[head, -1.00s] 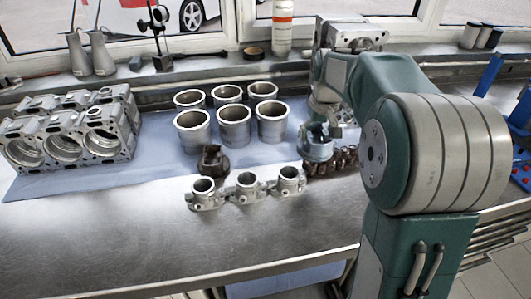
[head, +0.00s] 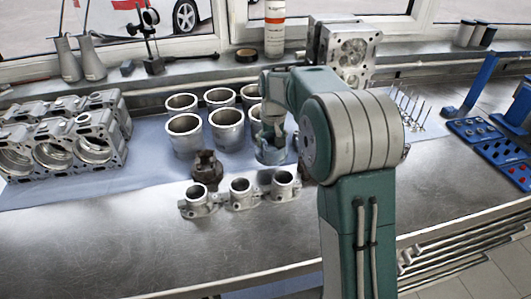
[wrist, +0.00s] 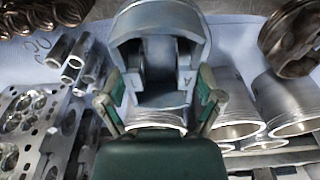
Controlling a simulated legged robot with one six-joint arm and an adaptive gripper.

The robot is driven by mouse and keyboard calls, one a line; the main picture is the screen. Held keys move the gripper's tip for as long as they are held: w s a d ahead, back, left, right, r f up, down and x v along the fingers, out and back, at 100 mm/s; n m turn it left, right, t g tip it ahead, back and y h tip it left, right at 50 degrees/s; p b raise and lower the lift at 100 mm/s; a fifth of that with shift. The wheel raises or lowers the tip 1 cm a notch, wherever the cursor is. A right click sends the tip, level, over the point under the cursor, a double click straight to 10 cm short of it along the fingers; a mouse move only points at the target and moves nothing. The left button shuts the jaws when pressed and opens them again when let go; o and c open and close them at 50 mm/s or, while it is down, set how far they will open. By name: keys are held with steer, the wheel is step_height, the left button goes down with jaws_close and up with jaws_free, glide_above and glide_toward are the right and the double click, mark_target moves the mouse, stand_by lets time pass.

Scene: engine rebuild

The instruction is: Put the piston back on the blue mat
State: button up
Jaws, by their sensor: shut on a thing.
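My gripper (head: 273,128) is shut on a grey piston (head: 273,152), which hangs below it, in front of the right-hand liners. In the wrist view the piston (wrist: 165,20) sits between the green-padded fingers (wrist: 160,98), its open skirt toward the camera. The blue mat (head: 150,181) lies on the steel bench under the parts; it also shows in the wrist view (wrist: 236,45). The piston is over the mat's area; I cannot tell whether it touches. A dark brown piston (head: 207,170) stands to its left, and in the wrist view at upper right (wrist: 290,38).
Several cylinder liners (head: 185,135) stand close behind the held piston. A row of silver housings (head: 241,194) lies in front. An engine block (head: 65,140) is at left, a cylinder head (head: 350,50) behind my arm, valves (head: 410,105) at right. Bare mat lies left of the brown piston.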

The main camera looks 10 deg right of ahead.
steer(key=shift+w+a+f, duration=0.55)
steer(key=shift+a+f, duration=0.25)
steer(key=shift+f, duration=0.1)
steer(key=shift+w+f, duration=0.1)
steer(key=shift+f, duration=1.6)
steer(key=shift+f, duration=0.15)
steer(key=o, duration=1.1)
steer(key=shift+a, duration=0.1)
steer(key=shift+c, duration=0.2)
